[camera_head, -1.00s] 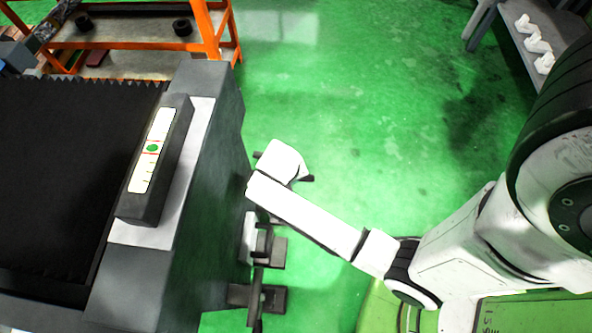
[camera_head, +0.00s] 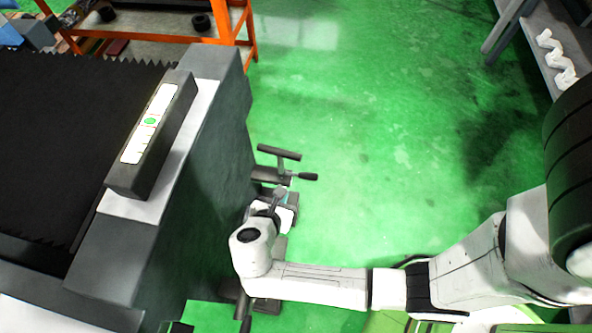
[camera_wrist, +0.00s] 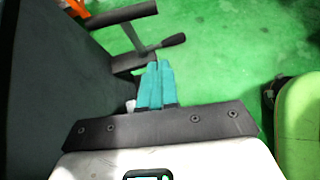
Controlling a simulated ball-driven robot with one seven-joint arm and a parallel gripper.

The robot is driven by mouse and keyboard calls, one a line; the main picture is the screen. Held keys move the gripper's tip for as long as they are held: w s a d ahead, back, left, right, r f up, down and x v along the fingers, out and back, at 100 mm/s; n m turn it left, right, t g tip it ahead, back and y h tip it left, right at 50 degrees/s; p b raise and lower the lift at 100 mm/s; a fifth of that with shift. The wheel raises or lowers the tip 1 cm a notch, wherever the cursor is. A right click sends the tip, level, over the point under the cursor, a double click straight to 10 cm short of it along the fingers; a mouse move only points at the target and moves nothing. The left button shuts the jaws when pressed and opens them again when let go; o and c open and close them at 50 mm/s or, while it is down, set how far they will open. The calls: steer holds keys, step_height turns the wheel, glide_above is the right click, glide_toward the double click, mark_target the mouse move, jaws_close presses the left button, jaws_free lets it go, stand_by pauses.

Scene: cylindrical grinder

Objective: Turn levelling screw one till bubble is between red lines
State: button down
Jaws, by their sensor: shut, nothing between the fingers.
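The spirit level (camera_head: 183,107) lies on the machine's edge in the head view. Its green bubble (camera_head: 151,121) sits near the middle of the white scale, by the red lines; the picture is too small to tell whether it is exactly between them. A levelling screw with a dark crossbar and side handle (camera_head: 279,153) stands at the machine's foot; it also shows in the wrist view (camera_wrist: 123,14). My gripper (camera_wrist: 158,65) has teal fingers pressed together, empty, just on the near side of this screw's handle. Touch with it cannot be told.
More dark foot hardware (camera_head: 265,305) stands nearer along the machine's base, partly behind my arm. The grinder's dark side wall (camera_head: 200,190) rises on the left. An orange-framed bench (camera_head: 247,45) is at the back.

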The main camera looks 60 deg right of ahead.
mark_target(300, 161)
steer(key=d+r+b+x, duration=0.1)
steer(key=r+x, duration=0.1)
steer(key=x, duration=1)
steer(key=shift+w+d+b, duration=0.25)
steer(key=shift+d+b, duration=0.1)
steer(key=shift+d, duration=0.25)
steer(key=shift+r, duration=0.1)
steer(key=shift+d+r+p, duration=0.25)
steer(key=shift+d+p, duration=0.55)
steer(key=shift+p, duration=0.4)
steer(key=shift+d+f, duration=0.15)
steer(key=shift+f, duration=0.1)
